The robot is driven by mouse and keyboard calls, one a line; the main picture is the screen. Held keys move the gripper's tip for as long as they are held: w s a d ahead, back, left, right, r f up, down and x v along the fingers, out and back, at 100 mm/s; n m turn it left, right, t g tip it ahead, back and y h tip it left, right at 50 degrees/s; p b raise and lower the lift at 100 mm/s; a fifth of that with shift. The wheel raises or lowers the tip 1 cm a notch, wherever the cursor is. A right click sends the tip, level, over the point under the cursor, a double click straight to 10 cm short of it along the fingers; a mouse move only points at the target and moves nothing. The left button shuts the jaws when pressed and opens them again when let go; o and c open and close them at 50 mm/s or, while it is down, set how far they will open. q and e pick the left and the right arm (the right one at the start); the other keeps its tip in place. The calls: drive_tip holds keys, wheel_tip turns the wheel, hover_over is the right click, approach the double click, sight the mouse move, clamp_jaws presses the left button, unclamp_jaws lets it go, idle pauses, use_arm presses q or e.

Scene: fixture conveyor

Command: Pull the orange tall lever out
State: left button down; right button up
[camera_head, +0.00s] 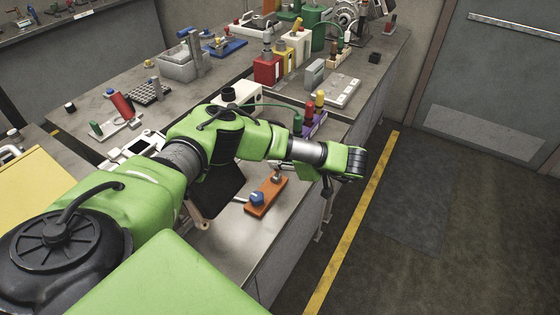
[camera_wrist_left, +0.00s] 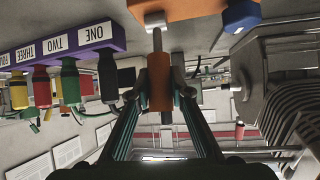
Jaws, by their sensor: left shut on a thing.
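The orange tall lever (camera_wrist_left: 160,82) stands between the fingers of my left gripper (camera_wrist_left: 160,98) in the left wrist view, and the gripper is shut on it. A grey rod runs from the lever to the orange base (camera_wrist_left: 185,8) at the top of that view. A blue knob (camera_wrist_left: 242,15) sits on the same base. In the head view the orange base (camera_head: 265,196) lies near the bench edge, with its blue knob (camera_head: 257,198). My left forearm and wrist pass just above it and hide much of the lever and fingers. My right gripper is not in view.
A purple block (camera_head: 314,125) with several coloured handles is behind my left wrist. It also shows, with number labels, in the left wrist view (camera_wrist_left: 62,48). Red and yellow boxes (camera_head: 267,70) stand farther back. The floor to the right of the bench is clear.

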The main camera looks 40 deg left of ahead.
use_arm(q)
drive_tip(key=c, duration=1.8)
unclamp_jaws()
drive_tip(key=v, duration=1.2)
